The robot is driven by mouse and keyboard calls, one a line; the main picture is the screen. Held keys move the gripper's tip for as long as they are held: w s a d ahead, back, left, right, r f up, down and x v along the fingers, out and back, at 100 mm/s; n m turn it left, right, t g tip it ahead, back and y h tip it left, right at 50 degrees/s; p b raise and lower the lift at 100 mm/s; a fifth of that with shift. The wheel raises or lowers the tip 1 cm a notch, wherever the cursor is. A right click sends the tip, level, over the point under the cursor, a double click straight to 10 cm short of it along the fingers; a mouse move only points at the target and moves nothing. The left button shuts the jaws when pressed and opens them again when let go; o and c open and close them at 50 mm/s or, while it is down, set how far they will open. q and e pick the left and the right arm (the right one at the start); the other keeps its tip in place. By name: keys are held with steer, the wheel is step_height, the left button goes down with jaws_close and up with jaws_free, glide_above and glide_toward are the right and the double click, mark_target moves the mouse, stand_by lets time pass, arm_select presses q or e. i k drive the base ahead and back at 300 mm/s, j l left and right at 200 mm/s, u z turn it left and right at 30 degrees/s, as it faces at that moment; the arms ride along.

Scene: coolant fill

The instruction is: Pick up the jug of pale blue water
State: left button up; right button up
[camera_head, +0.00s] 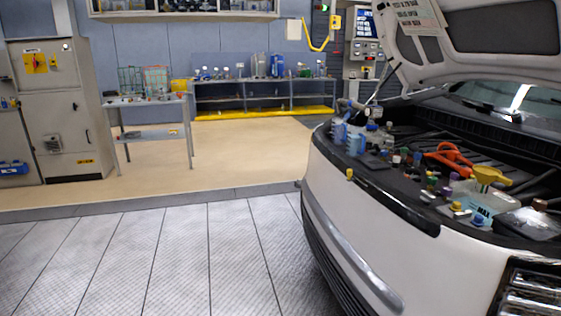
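Two small pale blue containers stand at the left end of the car's open engine bay, one at the far edge (339,132) and one just right of it (355,143). They are too small to tell which, if either, is the jug of pale blue water. A translucent tank marked MAX (476,217) with bluish content sits at the front right of the bay. A yellow funnel (490,176) is behind it. Neither of my grippers is in view.
The white car (375,235) with its hood (480,35) raised fills the right side. A small table (150,103) with wire racks stands at the left. A long bench (262,84) holding bottles is at the back. The tiled floor (150,260) at front left is clear.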

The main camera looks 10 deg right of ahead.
mark_target(355, 139)
steer(key=i, duration=2.9)
steer(key=i+z, duration=0.45)
steer(key=i+j+z, duration=0.25)
steer(key=z, duration=0.2)
steer(key=i+z, duration=0.1)
steer(key=z, duration=1.65)
